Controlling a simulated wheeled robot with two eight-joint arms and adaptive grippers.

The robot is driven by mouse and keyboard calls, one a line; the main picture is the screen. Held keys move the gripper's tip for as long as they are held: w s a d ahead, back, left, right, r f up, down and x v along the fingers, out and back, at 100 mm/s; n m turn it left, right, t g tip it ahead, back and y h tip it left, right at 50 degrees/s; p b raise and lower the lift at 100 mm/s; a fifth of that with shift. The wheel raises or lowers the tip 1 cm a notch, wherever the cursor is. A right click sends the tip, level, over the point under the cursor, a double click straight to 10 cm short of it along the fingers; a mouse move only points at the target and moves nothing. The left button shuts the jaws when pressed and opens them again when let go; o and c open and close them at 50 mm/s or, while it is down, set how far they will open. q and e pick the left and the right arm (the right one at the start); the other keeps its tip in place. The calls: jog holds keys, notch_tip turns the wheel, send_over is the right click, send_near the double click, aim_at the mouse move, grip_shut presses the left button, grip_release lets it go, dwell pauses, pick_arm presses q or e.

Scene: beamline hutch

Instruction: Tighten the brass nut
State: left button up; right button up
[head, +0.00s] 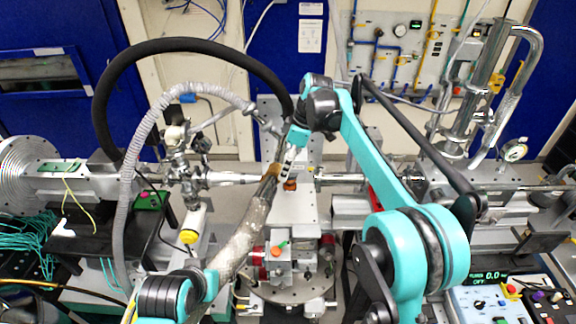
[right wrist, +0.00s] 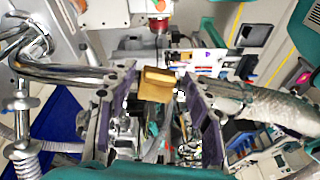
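The brass nut (right wrist: 155,86) shows in the right wrist view as a gold block between the two fingers of my right gripper (right wrist: 158,76). A narrow gap shows on each side of it, so the fingers look open around it and not pressed on it. In the head view my right gripper (head: 287,160) points down at the middle of the beamline. A brown-gold patch (head: 272,170) beside its tips may be the nut; it is too small to be sure.
A grey corrugated hose (head: 130,175) and a thick black hose (head: 185,45) arch at left. A steel beam pipe (head: 345,178) crosses behind. A control box (head: 490,300) stands at lower right.

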jog(key=v, duration=1.2)
